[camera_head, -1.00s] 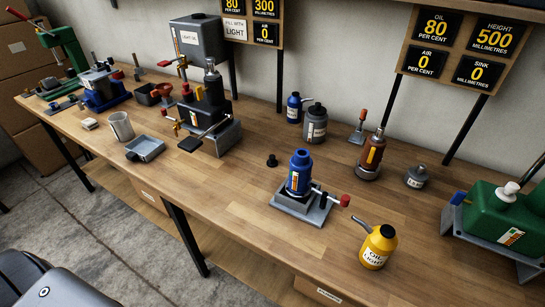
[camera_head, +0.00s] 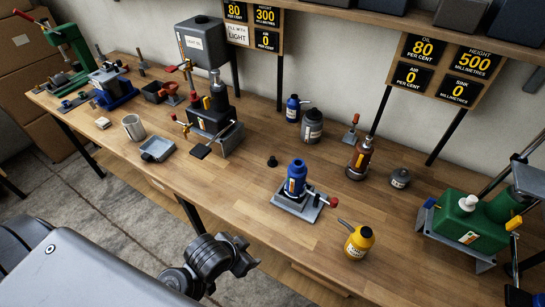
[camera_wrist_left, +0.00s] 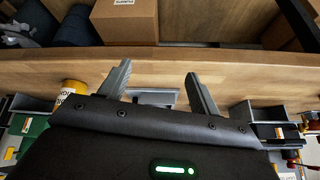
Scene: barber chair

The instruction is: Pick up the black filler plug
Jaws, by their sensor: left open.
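The black filler plug (camera_head: 272,161) is a small dark knob standing on the wooden bench (camera_head: 240,185), just behind the blue bottle jack (camera_head: 296,178) in the head view. I cannot make it out in the left wrist view. My left arm comes in low at the left of the head view, in front of the bench's near edge and well short of the plug. My left gripper shows in the left wrist view (camera_wrist_left: 160,85), with two grey fingers spread apart and nothing between them. My right gripper is not in view.
A yellow oil can (camera_head: 359,242) stands right of the jack, and a green machine (camera_head: 470,222) further right. A black jack unit (camera_head: 210,120) is left. Bench between it and the plug is clear.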

